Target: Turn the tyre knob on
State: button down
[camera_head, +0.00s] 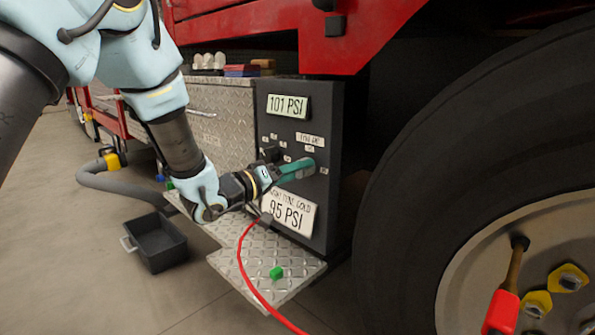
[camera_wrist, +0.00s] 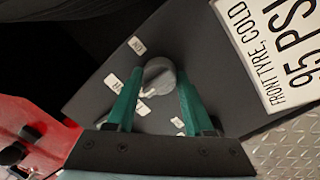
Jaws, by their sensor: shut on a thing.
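The tyre knob (camera_wrist: 160,76) is a round grey knob on the dark control panel (camera_wrist: 225,75), between my gripper's teal fingers in the wrist view. A pale ridge on it points toward the lower left of that view. Small white labels surround it; one near the top left (camera_wrist: 137,46) seems to read ON. My gripper (camera_wrist: 160,88) is shut on the knob. In the head view my gripper (camera_head: 307,166) reaches the panel's right part, below the tyre air label (camera_head: 311,139), and hides the knob.
The panel shows 101 PSI (camera_head: 288,106) above and a 95 PSI sign (camera_head: 289,212) below. A red hose (camera_head: 246,262) runs below my arm. A big tyre (camera_head: 420,190) stands close right; a dark bin (camera_head: 155,243) is left.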

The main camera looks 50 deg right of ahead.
jog(key=shift+m, duration=0.3)
jog(key=m, duration=0.4)
jog(key=shift+b, duration=0.35)
jog(key=m+b, duration=0.1)
jog(key=m, duration=0.3)
jog(key=shift+m+y+b, duration=0.3)
jog(key=shift+b, duration=0.1)
jog(key=m+t+b, duration=0.1)
jog(key=m+b, duration=0.2)
jog(key=m, duration=0.1)
jog(key=shift+m+b, duration=0.3)
jog(key=shift+m, duration=0.1)
jog(key=shift+m+t+b, duration=0.4)
jog(key=shift+m+b, duration=0.85)
jog(key=shift+m, duration=0.25)
jog(key=shift+s+r, duration=0.1)
jog(key=shift+r, duration=0.05)
jog(key=shift+c, duration=1.4)
grip_release()
